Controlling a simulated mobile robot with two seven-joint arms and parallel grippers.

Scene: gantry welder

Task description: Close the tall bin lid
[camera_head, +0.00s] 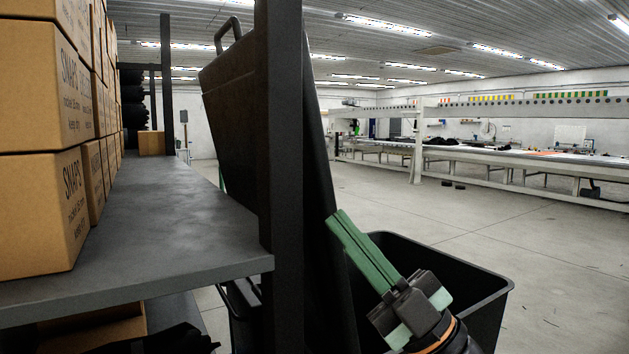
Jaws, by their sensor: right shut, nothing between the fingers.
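The tall black bin (480,283) stands at the lower middle, its open top showing to the right of the shelf post. Its dark lid (232,110) stands raised and steep, leaning left, with a loop handle (228,30) at its top. The shelf post hides the middle of the lid. My right gripper (337,218) comes in from the bottom right, over the bin opening. Its green fingers are shut and empty, pointing up and left, with the tips close to the lid's right side; I cannot tell if they touch. My left gripper is not in view.
A grey shelf (180,215) with stacked cardboard boxes (40,90) fills the left. Its dark upright post (280,180) stands in front of the lid. Open concrete floor (420,215) lies behind and right of the bin. A long gantry bench (500,160) runs along the far side.

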